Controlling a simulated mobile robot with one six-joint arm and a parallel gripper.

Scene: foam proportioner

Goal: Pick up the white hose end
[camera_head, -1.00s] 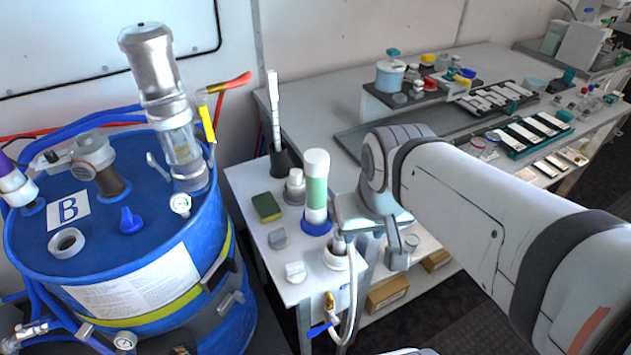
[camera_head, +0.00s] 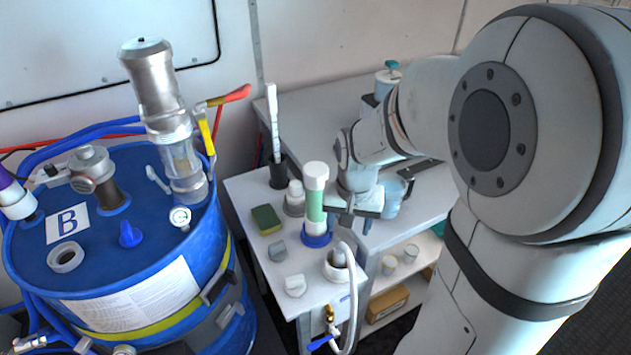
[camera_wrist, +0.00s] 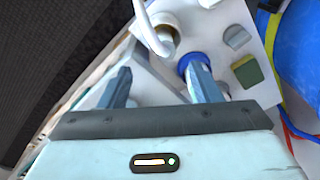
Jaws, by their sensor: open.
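The white hose (camera_head: 354,290) rises in front of the small table and arches over at its top. Its end (camera_head: 339,257) stands in a white round holder (camera_head: 336,271) at the table's front right corner. In the wrist view the hose (camera_wrist: 142,22) curves into the holder (camera_wrist: 170,18) above and between the fingertips. My gripper (camera_head: 350,220) is open and empty, behind and above the hose end. In the wrist view my gripper (camera_wrist: 158,76) has its fingers apart, with the hose end beyond them and untouched.
A green and white cylinder on a blue base (camera_head: 316,205) stands close to my gripper's left finger. A sponge (camera_head: 266,219), small grey and white pieces and a dark holder (camera_head: 278,172) share the table. A blue drum (camera_head: 120,238) stands left. A brass valve (camera_head: 331,318) hangs in front.

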